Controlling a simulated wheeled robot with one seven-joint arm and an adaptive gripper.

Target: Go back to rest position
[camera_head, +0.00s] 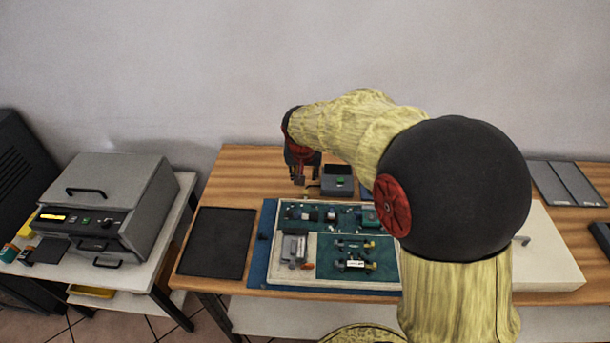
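My gripper (298,178) points down near the back of the wooden table (240,170), behind a white-framed board (330,284) with green and dark panels. It is small and dark here, and its finger opening is not clear. A grey box with a green button (337,180) stands just right of the gripper. A thin yellowish piece lies between the gripper and the box; I cannot tell whether they touch. My yellow and black arm hides the right part of the board and the table behind it.
A black mat (217,243) lies left of the board. A grey machine (108,205) stands on a separate white table (150,270) at left. A white box (550,255) and grey panels (568,183) are at right. A wall runs behind the table.

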